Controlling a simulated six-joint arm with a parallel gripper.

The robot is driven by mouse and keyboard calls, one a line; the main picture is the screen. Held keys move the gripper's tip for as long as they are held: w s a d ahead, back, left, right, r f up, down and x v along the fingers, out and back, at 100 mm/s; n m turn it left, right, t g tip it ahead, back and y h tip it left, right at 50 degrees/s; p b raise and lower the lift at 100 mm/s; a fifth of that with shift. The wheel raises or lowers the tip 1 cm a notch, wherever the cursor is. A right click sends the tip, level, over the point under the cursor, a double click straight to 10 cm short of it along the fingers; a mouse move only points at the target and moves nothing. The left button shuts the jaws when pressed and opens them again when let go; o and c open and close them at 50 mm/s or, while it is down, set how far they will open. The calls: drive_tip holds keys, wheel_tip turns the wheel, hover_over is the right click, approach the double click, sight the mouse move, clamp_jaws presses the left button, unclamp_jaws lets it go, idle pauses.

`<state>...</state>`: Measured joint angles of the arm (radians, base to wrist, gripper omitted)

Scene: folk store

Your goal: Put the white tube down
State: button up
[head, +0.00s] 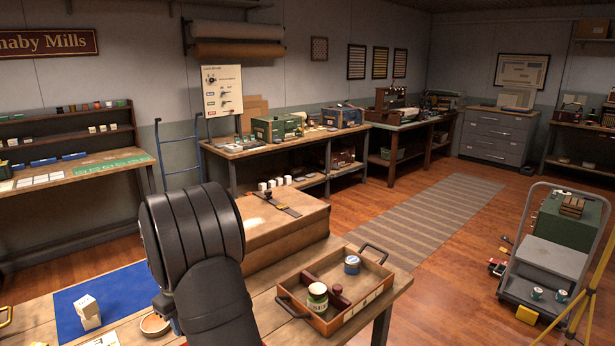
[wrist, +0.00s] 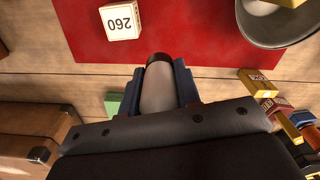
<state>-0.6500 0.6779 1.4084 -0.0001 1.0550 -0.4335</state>
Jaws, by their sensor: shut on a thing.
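The white tube (wrist: 158,92) has a pale body and a dark end, and it shows in the wrist view. My gripper (wrist: 157,72) is shut on it, with one blue finger on each side. The tube's dark end points toward a red mat (wrist: 205,38) on a plank tabletop (wrist: 60,62). I cannot tell whether the tube touches the surface. In the head view my arm hides part of the bench, and I do not make out the tube there.
In the wrist view, a white block marked 260 (wrist: 121,20) and a grey bowl (wrist: 275,22) lie ahead. Small yellow boxes (wrist: 258,82) are at right, a brown case (wrist: 30,135) at left. The head view shows a wooden tray (head: 340,318) with jars.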

drive_tip(key=w+d+m, duration=0.2)
drive_tip(key=d+m, duration=0.2)
drive_tip(key=d, duration=0.7)
drive_tip(key=w+d+f+m, duration=0.1)
drive_tip(key=d+m, duration=0.3)
drive_tip(key=d, duration=0.8)
drive_tip(key=w+d+f+m, duration=0.1)
drive_tip(key=d+m, duration=0.3)
drive_tip(key=d, duration=0.7)
drive_tip(key=shift+w+d, duration=0.4)
drive_tip(key=shift+w, duration=0.4)
drive_tip(key=shift+a, duration=0.15)
drive_tip(key=s+a+r, duration=0.2)
drive_tip(key=s+a, duration=0.4)
drive_tip(key=a, duration=0.4)
drive_tip(key=s+a+r, duration=0.1)
drive_tip(key=s+a, duration=0.6)
drive_tip(key=a, duration=0.3)
drive_tip(key=a+f, duration=0.2)
drive_tip(key=a, duration=0.1)
drive_tip(key=s+a+f, duration=0.1)
drive_tip(key=a+f, duration=0.1)
drive_tip(key=a, duration=0.2)
drive_tip(key=a+f, duration=0.2)
drive_tip(key=a, duration=0.2)
drive_tip(key=shift+s+a+f, duration=0.15)
drive_tip(key=shift+f, duration=0.15)
drive_tip(key=shift+a+f, duration=0.15)
drive_tip(key=shift+f, duration=1.9)
